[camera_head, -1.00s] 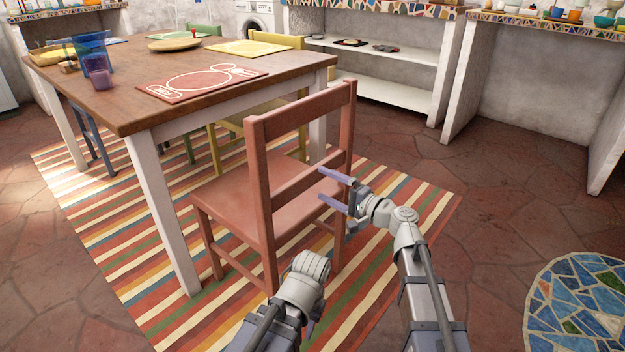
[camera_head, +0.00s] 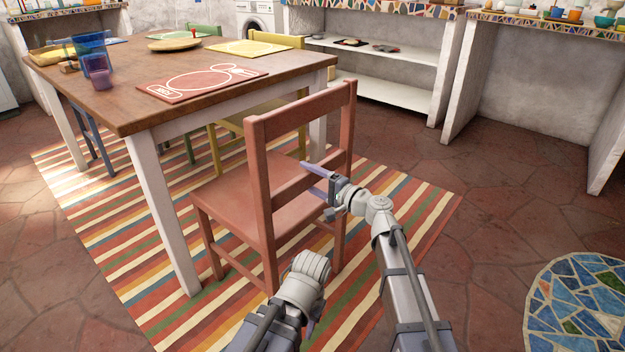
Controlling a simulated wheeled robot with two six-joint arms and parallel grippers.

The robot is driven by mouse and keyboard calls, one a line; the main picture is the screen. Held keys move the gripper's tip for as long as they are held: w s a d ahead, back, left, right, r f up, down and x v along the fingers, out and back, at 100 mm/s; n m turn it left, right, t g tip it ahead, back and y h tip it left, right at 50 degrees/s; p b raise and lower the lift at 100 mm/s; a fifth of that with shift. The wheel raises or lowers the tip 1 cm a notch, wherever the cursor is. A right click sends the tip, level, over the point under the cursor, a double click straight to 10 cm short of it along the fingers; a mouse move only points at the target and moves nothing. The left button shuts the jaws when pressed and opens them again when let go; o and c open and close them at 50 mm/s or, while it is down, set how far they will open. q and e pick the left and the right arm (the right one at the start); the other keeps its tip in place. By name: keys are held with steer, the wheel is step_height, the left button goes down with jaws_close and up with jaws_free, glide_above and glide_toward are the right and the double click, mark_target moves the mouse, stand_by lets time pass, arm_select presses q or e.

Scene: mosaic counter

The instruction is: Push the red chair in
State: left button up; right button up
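The red chair (camera_head: 258,208) stands upright at the near end of the wooden table. Its back faces me, and its seat is partly apart from the tabletop edge. My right gripper (camera_head: 306,177) is at the lower rail of the chair's back, beside the right back post. Its two purple fingers are apart and point left; I cannot tell whether they touch the rail. My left arm's wrist (camera_head: 305,280) is low in front of the chair, near its left rear leg. The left fingers do not show.
The wooden table (camera_head: 110,110) carries a red placemat (camera_head: 200,83), blue and purple cups (camera_head: 92,55) and a round board. A striped rug (camera_head: 130,240) lies under table and chair. A yellow chair (camera_head: 232,137) stands at the far side.

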jaws_close()
stand_by(0.3)
stand_by(0.3)
